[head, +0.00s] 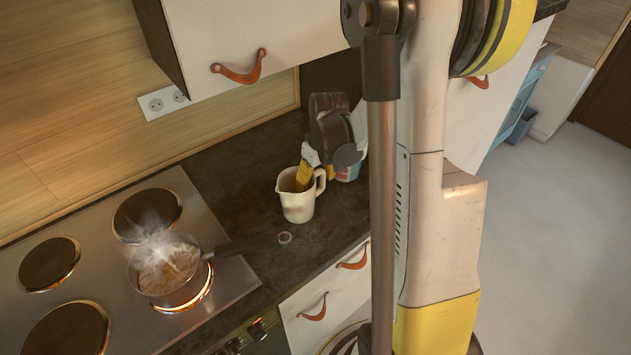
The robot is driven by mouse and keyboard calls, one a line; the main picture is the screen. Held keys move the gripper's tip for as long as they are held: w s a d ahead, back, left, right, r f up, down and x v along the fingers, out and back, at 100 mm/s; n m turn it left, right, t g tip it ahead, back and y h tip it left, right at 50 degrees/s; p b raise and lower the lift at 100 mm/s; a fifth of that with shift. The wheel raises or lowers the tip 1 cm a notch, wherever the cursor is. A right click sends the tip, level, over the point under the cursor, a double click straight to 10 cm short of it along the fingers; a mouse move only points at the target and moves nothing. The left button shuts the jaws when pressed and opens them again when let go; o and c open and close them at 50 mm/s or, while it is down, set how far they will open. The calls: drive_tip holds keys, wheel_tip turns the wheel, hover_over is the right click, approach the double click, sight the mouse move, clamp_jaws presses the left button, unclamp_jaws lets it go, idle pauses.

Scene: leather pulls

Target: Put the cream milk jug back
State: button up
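The cream milk jug (298,207) stands upright on the dark worktop, right of the stove, with its handle towards the right. My gripper (317,174) is at the jug's top from behind and above. One yellow-padded finger shows at or inside the jug's mouth, and a bit of the other shows near the handle. The fingertips are partly hidden, so I cannot tell whether they press on the jug.
A steaming pan (166,272) sits on a glowing burner of the stove (236,285), its handle pointing towards the jug. A wall cabinet (232,35) hangs above.

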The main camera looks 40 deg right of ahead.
drive_tip(key=shift+r, duration=0.2)
wheel_tip(320, 180, up, 12)
drive_tip(key=s+f+p, duration=0.1)
drive_tip(key=s+p, duration=0.1)
drive_tip(key=p, duration=0.2)
drive_tip(key=s+a+r+t, duration=0.2)
drive_tip(key=s+a+r, duration=0.3)
drive_tip(key=a, duration=0.4)
drive_tip(key=s+a+r+t, duration=0.3)
drive_tip(key=s+a+r, duration=0.2)
drive_tip(key=a, duration=0.4)
drive_tip(key=shift+s+a, duration=0.3)
drive_tip(key=shift+a, duration=0.1)
